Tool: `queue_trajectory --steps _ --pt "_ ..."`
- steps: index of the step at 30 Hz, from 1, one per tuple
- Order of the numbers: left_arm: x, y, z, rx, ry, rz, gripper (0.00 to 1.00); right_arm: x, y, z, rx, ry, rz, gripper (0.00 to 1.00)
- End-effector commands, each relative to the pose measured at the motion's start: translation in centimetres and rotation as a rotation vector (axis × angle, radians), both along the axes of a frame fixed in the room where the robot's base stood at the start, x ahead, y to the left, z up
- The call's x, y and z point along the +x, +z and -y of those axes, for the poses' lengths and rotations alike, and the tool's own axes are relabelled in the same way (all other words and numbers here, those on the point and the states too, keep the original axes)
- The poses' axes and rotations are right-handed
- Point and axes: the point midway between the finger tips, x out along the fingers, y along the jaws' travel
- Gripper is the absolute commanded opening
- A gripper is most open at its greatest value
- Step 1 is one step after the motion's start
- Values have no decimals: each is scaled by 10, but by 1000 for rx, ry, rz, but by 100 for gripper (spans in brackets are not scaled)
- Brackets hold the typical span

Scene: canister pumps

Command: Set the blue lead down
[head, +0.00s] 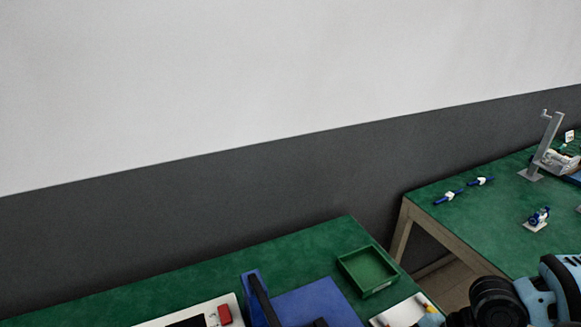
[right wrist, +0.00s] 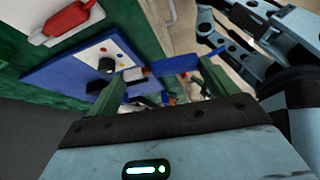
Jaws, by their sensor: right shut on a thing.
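In the right wrist view my right gripper (right wrist: 163,92) is shut on the blue lead (right wrist: 175,66), a blue bar with a white part at its left end. The lead lies across between the green fingers, and part of it is hidden by them. Behind it are a blue board and a white panel; I cannot tell whether the lead touches either. In the head view only part of my arm shows at the lower right, and the right gripper is out of that picture. My left gripper cannot be made out in either view.
The near green table holds a green tray (head: 349,262), a blue mat (head: 312,302), a blue post (head: 248,287) and a white panel with a red switch (head: 225,315). The far table has two blue-and-white pieces (head: 448,197) (head: 481,181) and a grey stand (head: 547,148).

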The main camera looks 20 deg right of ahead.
Motion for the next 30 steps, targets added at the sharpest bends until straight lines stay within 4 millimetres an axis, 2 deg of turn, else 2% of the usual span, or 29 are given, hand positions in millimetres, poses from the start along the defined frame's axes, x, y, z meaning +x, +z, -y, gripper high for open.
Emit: queue_trajectory --steps 3,11,17,24,30 --pt "6 9 0 0 1 18 0 27 7 -12 6 -116 10 64" --pt "11 17 -1 0 1 34 0 79 23 -30 6 -397 11 64" --pt "14 22 -2 3 -1 43 0 116 45 -44 9 -640 11 64" --pt "21 31 -3 7 -4 64 0 161 84 -61 13 -987 11 64" --pt "26 37 -4 9 -5 78 0 188 119 -74 12 -1274 7 64"
